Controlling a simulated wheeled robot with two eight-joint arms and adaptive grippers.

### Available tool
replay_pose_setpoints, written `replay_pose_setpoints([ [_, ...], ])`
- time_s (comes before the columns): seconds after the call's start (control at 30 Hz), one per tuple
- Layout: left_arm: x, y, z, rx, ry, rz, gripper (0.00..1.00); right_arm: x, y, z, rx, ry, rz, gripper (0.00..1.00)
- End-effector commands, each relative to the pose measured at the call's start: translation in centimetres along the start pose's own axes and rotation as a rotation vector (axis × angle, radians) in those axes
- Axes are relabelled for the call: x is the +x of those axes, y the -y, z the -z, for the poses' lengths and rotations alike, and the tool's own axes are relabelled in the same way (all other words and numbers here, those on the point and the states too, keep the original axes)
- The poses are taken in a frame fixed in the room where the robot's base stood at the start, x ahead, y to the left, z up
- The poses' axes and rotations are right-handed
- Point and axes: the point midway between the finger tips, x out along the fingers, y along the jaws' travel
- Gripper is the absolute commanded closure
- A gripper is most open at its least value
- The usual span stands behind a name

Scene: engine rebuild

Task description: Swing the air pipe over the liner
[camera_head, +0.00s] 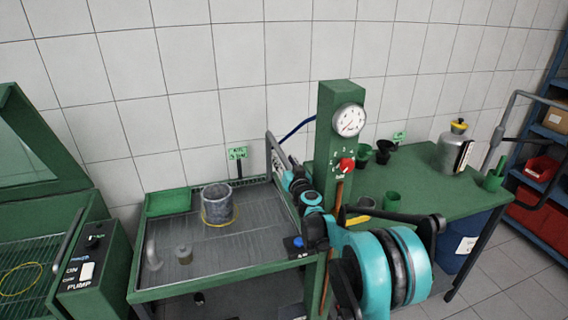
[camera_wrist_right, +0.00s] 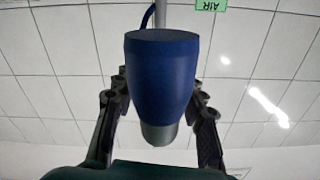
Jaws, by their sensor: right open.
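The liner (camera_head: 218,204) is a grey open cylinder standing upright on the grated tray of the green bench (camera_head: 183,291). A yellow ring (camera_head: 220,221) lies round its lower part. The air pipe shows in the right wrist view as a blue handle (camera_wrist_right: 162,80) with a grey tip pointing down. My right gripper (camera_head: 279,163) is open, at the back right of the bench, to the right of the liner. Its fingers stand on either side of the blue handle; contact cannot be told. My left gripper is out of view.
A green post with a gauge (camera_head: 348,120) stands close to my right arm. A green bin (camera_head: 169,202), a bent pipe (camera_head: 153,252) and a small grey part (camera_head: 183,254) are on the tray. A green table (camera_head: 418,187) with cups and a canister (camera_head: 451,153) is at right.

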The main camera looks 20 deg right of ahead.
Motion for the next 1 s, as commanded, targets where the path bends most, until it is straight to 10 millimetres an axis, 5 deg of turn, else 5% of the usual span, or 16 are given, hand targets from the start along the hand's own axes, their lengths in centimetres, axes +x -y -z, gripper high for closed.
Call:
replay_pose_setpoints([
  [0.33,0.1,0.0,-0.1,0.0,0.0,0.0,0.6,0.7,0.0,0.0,0.0,0.0,0.0,0.59],
  [0.5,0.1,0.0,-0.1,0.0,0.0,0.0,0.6,0.7,0.0,0.0,0.0,0.0,0.0,1.0],
  [1.0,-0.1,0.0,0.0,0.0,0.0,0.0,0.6,0.6,1.4,-0.2,0.0,-0.014,-0.068,1.0],
])
